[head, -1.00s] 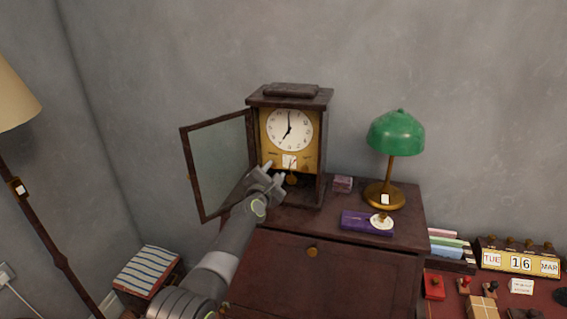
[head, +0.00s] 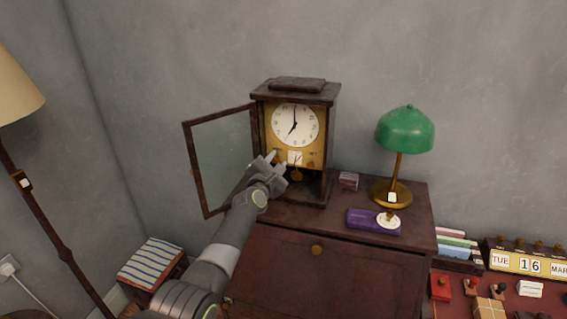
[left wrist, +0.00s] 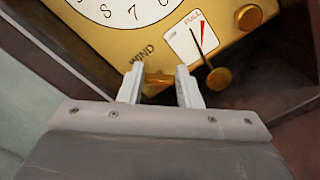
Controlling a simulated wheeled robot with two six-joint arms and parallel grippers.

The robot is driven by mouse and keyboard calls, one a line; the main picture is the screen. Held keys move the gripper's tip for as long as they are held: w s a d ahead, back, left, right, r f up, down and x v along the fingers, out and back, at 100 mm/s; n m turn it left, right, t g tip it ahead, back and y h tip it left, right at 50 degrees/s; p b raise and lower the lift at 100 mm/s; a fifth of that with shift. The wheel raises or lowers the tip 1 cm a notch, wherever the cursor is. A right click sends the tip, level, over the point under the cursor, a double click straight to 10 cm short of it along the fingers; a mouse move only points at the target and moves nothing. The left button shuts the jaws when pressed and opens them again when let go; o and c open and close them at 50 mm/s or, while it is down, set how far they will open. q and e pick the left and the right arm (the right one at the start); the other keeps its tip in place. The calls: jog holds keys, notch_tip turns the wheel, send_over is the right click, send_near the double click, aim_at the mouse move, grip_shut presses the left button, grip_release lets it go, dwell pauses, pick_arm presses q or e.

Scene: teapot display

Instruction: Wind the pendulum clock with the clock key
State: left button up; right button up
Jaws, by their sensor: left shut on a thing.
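The pendulum clock (head: 331,120) stands upright on a dark wooden cabinet, its glass door (head: 222,155) swung open to the left. Its white dial (head: 295,125) reads about seven. My left gripper (head: 276,158) is at the lower left of the brass face. In the left wrist view the gripper (left wrist: 160,82) is shut on a small brass piece, apparently the clock key (left wrist: 158,78), against the face beside the lettering "WIND". The fingers hide part of it. The round pendulum bob (left wrist: 218,79) hangs below.
On the cabinet top (head: 425,205) are a small pinkish box (head: 348,181), a green lamp (head: 404,130) and a purple case (head: 362,221) with a round white tag. A lower desk with a calendar (head: 530,262) is at right, a floor lamp (head: 45,215) at left.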

pick_arm(q)
jog(key=shift+a+f, duration=0.2)
jog(key=shift+f, duration=0.1)
jog(key=shift+f+m, duration=0.1)
jog(key=shift+m, duration=0.6)
jog(key=m, duration=0.4)
jog(key=shift+s, duration=0.1)
jog(key=m, duration=0.4)
jog(key=shift+d, duration=0.1)
jog(key=shift+r+m, duration=0.25)
jog(key=shift+m, duration=1.35)
pick_arm(e)
jog(key=shift+s+d+f, duration=0.1)
jog(key=shift+s+d, duration=0.1)
jog(key=shift+s, duration=0.4)
